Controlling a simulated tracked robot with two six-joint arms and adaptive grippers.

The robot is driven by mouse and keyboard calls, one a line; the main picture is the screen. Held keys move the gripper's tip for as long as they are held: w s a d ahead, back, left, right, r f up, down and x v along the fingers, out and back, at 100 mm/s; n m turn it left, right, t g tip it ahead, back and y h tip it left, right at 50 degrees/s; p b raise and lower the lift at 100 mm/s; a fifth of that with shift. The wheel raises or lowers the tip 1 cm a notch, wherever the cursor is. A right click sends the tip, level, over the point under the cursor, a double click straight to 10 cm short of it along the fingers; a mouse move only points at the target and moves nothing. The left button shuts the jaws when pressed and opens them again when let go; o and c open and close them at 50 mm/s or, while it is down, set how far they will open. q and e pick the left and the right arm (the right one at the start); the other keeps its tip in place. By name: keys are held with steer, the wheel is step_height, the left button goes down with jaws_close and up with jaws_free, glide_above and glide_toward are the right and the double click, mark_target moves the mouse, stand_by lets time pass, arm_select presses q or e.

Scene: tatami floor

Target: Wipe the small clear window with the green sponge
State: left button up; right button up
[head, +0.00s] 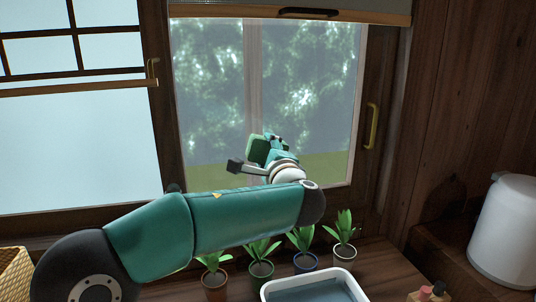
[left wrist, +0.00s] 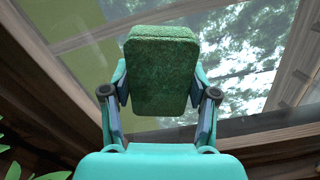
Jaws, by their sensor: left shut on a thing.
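The small clear window (head: 310,110) fills the middle of the head view, with blurred trees and grass seen through its pane. My left gripper (head: 262,153) is in front of the lower middle of the pane, shut on the green sponge (head: 257,150). In the left wrist view the sponge (left wrist: 160,70) sits upright between the two fingers (left wrist: 160,92), its broad face to the camera. The pane (left wrist: 235,70) is behind it. I cannot tell whether the sponge touches the glass. My right gripper is not in view.
Several potted plants (head: 262,272) stand on the wooden counter below the window, under my left arm. A white basin (head: 315,284) is in front of them. A white canister (head: 506,230) stands at the right. A partly lowered blind (head: 290,8) hangs above; a brass handle (head: 372,125) is on the right frame.

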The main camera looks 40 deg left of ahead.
arm_select(q)
steer(key=shift+w+a, duration=0.25)
steer(key=shift+a, duration=0.05)
steer(key=shift+w+d+p, duration=0.55)
steer(key=shift+w+d, duration=0.8)
steer(key=shift+w, duration=0.15)
steer(key=shift+s+a+b, duration=0.25)
steer(key=shift+a+b, duration=0.15)
steer(key=shift+b, duration=0.25)
steer(key=shift+s+a+b, duration=0.85)
steer(key=shift+s+a, duration=0.15)
steer(key=shift+s, duration=0.05)
steer(key=shift+s+a+r, duration=0.15)
steer(key=shift+s+a, duration=0.05)
